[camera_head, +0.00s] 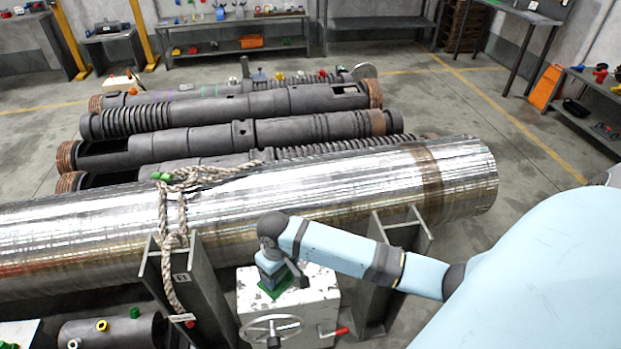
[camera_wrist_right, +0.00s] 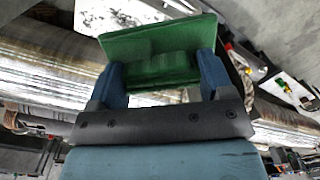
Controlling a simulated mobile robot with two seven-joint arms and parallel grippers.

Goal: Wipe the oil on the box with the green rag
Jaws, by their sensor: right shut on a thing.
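The white, scuffed box (camera_head: 325,298) stands low in front of the large shiny cylinder, with a handwheel on its front. My right gripper (camera_head: 272,280) points down over the left part of the box top. It is shut on the green rag (camera_head: 268,292), which is at or just above the top; I cannot tell whether it touches. In the right wrist view the green rag (camera_wrist_right: 155,42) spreads between the two blue fingers of the right gripper (camera_wrist_right: 160,72). Dark marks show on the box top beside the gripper; I cannot tell which are oil. My left gripper is not in view.
The shiny cylinder (camera_head: 330,195) lies behind the box on dark metal stands (camera_head: 190,285). A rope (camera_head: 165,215) hangs over it to the left. The handwheel (camera_head: 270,328) and a red-handled lever (camera_head: 335,332) stick out at the box front. Dark barrels (camera_head: 220,110) lie farther back.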

